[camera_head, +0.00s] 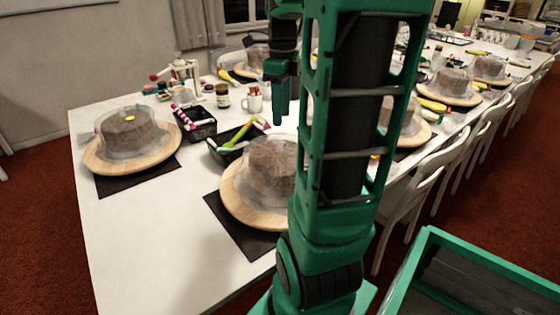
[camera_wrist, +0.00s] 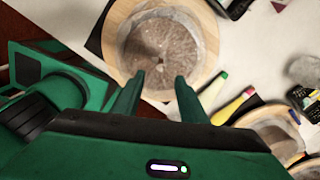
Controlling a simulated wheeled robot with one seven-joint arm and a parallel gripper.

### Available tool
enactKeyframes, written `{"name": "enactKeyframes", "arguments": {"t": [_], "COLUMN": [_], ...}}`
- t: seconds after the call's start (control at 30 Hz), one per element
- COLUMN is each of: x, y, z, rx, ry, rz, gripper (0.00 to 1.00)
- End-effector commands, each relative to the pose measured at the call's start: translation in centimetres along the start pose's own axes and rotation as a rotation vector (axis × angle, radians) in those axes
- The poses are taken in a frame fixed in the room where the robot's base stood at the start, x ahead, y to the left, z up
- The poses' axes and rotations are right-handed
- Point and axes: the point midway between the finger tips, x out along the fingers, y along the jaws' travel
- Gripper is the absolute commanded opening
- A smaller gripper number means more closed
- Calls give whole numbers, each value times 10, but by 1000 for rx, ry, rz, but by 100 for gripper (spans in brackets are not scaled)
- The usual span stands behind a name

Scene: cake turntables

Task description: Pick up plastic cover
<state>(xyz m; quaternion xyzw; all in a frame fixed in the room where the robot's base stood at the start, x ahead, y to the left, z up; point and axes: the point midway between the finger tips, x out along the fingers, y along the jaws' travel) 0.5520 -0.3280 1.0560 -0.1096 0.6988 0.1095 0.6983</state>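A clear plastic cover (camera_head: 266,165) sits over a brown cake on a round wooden turntable (camera_head: 236,204) at the near edge of the table, partly hidden by my arm. In the wrist view a clear cover (camera_wrist: 160,38) over a cake on a round wooden board (camera_wrist: 119,62) lies beyond my fingertips. My gripper (camera_wrist: 158,82) is open and empty, with its two fingers apart. In the head view my gripper (camera_head: 281,104) hangs above the table behind the near cake. Another covered cake (camera_head: 130,132) stands on a turntable to the left.
Black baskets (camera_head: 197,125) with coloured tools stand between the turntables. A white mug (camera_head: 253,100) and jars stand behind them. More covered cakes (camera_head: 449,82) stand farther along the table. White chairs (camera_head: 415,190) line the right side. The table's left front is clear.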

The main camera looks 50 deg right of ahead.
Motion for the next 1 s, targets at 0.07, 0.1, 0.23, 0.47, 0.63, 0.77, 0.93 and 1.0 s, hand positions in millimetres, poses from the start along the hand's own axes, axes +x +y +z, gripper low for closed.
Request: {"name": "enactKeyframes", "arguments": {"t": [0.07, 0.1, 0.23, 0.47, 0.63, 0.77, 0.93, 1.0], "x": [9, 15, 35, 54, 70, 89, 103, 105], "y": [-1, 0, 0, 0, 0, 0, -1, -1], "z": [0, 0, -1, -1, 0, 2, 2, 2], "rx": [9, 9, 8, 8, 7, 8, 8, 7], "ry": [1, 2, 2, 1, 2, 2, 0, 0], "rz": [2, 3, 3, 1, 3, 4, 1, 0], "gripper": [38, 38, 38, 38, 38, 38, 38, 38]}}
